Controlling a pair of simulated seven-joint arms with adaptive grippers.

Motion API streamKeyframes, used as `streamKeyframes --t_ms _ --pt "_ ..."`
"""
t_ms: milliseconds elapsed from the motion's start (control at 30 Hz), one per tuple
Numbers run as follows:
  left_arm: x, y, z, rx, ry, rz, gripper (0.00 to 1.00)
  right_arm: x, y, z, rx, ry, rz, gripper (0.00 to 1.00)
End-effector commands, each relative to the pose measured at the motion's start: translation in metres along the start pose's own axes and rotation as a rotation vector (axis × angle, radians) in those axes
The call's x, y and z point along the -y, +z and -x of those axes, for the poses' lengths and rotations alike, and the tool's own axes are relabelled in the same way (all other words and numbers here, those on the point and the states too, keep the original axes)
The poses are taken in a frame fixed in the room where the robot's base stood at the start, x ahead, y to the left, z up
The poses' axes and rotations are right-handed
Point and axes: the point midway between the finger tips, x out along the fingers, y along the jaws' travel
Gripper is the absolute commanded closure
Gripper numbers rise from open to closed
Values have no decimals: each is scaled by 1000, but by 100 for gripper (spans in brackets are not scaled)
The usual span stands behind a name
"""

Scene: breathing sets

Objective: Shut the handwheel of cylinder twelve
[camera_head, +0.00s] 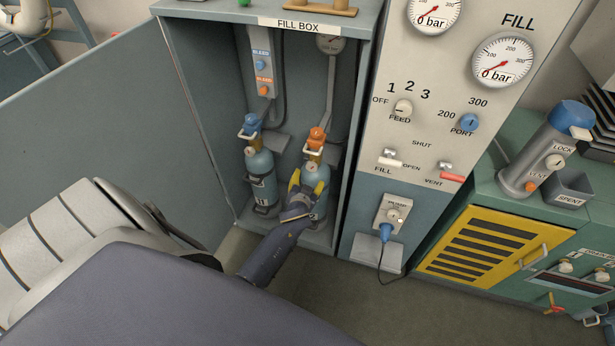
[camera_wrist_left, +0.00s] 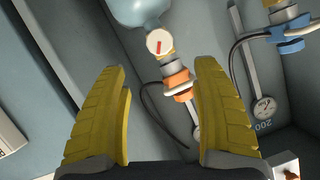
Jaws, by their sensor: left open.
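Two pale blue cylinders stand upright in the fill box. The left cylinder (camera_head: 260,172) has a blue handwheel (camera_head: 251,123). The right cylinder (camera_head: 318,176) has an orange handwheel (camera_head: 316,137). The blue handwheel (camera_wrist_left: 288,37) shows at upper right.
The fill box door (camera_head: 90,130) stands open at left. The box's right wall (camera_head: 357,120) and the fill panel (camera_head: 430,150) border the space on the right. Hoses and a small gauge (camera_wrist_left: 264,109) lie behind the handwheels. A green bench (camera_head: 520,215) stands further right.

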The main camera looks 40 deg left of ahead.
Motion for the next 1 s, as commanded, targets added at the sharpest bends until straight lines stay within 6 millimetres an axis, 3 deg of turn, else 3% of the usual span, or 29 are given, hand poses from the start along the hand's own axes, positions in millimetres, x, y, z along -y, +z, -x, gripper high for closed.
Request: streamKeyframes --t_ms 167,233,333,433,600,700,867,1000 --pt "5 0 -2 -7 4 -28 34 0 0 0 0 0 0 56" --pt "-3 6 -2 -5 33 -56 34 1 0 0 0 -1 0 56" --pt "-30 19 0 2 138 0 34 1 0 0 0 -1 0 56" --pt "-65 30 7 11 273 181 34 1 0 0 0 -1 -1 56" --pt "-114 42 29 78 497 670 34 2 0 0 0 -1 -1 56" --pt "-129 45 43 148 595 1017 34 2 0 0 0 -1 -1 56" --pt "-129 47 57 271 679 1625 34 2 0 0 0 -1 -1 56" --pt "-106 52 59 355 682 2205 34 1 0 0 0 -1 -1 56"
